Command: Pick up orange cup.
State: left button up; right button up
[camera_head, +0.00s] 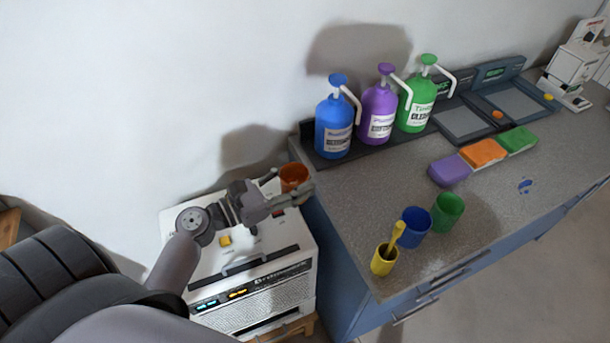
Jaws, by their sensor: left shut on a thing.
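The orange cup (294,176) is over the far right part of the white machine, close to the grey counter's left edge. My left gripper (290,193) reaches it from the left and is shut on it. The fingers hide the lower part of the cup, so I cannot tell whether it still touches the machine's top. The cup looks roughly upright, with its open rim up. My right gripper is not in view.
The white machine (280,291) stands left of the counter (375,188). On the counter are a yellow cup (383,261) with a yellow item in it, a blue cup (414,226), a green cup (447,211), pump bottles (333,128) and coloured sponges (483,152). A wall lies behind.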

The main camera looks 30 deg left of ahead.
pick_arm(q)
jog(key=shift+v, duration=0.9)
jog(key=shift+s, duration=0.1)
